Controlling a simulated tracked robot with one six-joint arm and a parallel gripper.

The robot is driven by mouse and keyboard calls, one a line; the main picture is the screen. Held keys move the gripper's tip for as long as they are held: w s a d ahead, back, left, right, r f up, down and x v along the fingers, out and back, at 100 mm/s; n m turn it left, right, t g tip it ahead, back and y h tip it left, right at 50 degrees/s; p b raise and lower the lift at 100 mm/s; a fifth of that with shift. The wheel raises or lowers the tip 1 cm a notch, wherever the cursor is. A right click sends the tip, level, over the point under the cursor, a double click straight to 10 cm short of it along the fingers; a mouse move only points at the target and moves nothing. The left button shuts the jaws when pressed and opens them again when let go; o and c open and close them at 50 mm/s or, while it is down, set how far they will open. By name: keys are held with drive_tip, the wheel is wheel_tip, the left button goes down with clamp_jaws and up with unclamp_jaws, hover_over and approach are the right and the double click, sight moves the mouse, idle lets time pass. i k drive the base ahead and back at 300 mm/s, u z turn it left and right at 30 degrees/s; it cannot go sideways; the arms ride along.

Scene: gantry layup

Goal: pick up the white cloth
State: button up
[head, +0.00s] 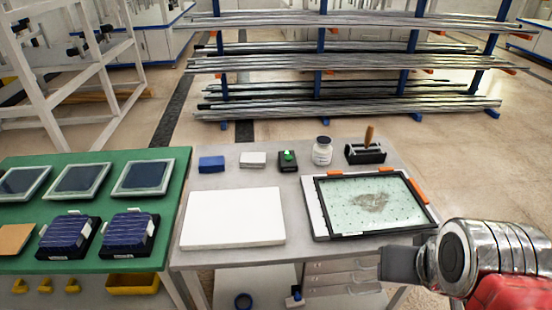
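A small folded whitish piece (253,160), which looks like the white cloth, lies flat near the back edge of the grey table, between a blue block (211,164) and a small black item with a green top (288,160). Nothing covers it. My gripper (398,264) shows at the lower right, in front of the table's right front corner, well apart from the cloth. Only a dark grey end part of it shows, so its fingers cannot be made out.
The grey table (207,190) also holds a thick white slab (233,217), a white jar (322,151), a black holder with a wooden-handled tool (366,152), and a framed speckled panel (370,203). A green table (170,205) with panels adjoins at left. A pipe rack (320,60) stands behind.

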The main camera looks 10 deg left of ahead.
sight(247, 160)
drive_tip(key=z, duration=1.65)
drive_tip(key=k, duration=0.7)
drive_tip(key=u, duration=2.15)
